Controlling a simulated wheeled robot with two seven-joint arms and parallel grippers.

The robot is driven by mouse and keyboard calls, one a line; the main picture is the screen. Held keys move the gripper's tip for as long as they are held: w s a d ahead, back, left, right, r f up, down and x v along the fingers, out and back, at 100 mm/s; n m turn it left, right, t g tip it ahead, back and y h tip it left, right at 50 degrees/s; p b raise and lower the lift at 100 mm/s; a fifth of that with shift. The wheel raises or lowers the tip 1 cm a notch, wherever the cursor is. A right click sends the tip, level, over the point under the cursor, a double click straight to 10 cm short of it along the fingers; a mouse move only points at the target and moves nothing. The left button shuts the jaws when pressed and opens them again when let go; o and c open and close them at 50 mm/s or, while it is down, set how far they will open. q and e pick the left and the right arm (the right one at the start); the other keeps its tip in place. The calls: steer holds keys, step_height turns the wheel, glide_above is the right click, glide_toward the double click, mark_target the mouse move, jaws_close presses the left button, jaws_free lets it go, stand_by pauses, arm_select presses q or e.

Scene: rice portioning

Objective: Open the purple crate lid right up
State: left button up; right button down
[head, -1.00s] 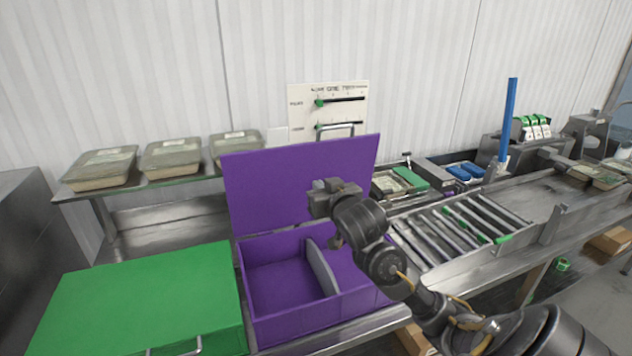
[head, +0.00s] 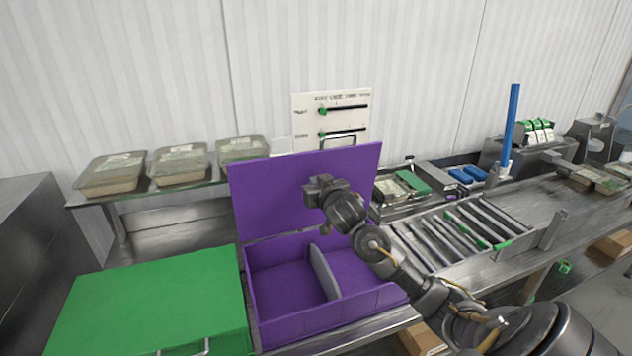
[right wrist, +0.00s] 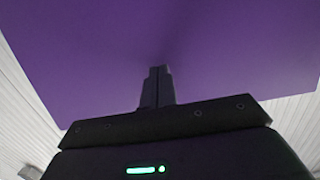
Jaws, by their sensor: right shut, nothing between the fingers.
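The purple crate (head: 325,320) stands on the steel bench, with a grey divider (head: 324,271) splitting its inside in two. Its purple lid (head: 268,195) stands up at the back edge, roughly upright, with a metal handle (head: 338,142) at its top. The lid also fills most of the right wrist view (right wrist: 80,60). My right gripper (head: 312,188) is in front of the lid's inner face, fingers shut and empty. In the right wrist view the fingertips (right wrist: 159,70) point at the lid; I cannot tell whether they touch it. My left gripper is not in view.
A green closed crate (head: 150,300) stands left of the purple one. Several covered trays (head: 180,162) sit on a shelf behind. A panel with sliders (head: 331,118) stands behind the lid. A roller conveyor (head: 450,235) lies to the right.

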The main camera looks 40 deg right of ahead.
mark_target(311, 172)
steer(key=shift+r+p+x, duration=0.15)
steer(key=shift+p+x, duration=0.05)
steer(key=shift+x, duration=0.5)
steer(key=shift+r+p+x, duration=0.15)
steer(key=shift+p+x, duration=0.05)
steer(key=shift+x, duration=0.5)
steer(key=shift+w, duration=0.1)
steer(key=shift+w+d+r, duration=0.1)
steer(key=shift+w, duration=0.3)
steer(key=shift+x, duration=1)
steer(key=shift+x, duration=1.3)
steer(key=shift+r, duration=0.1)
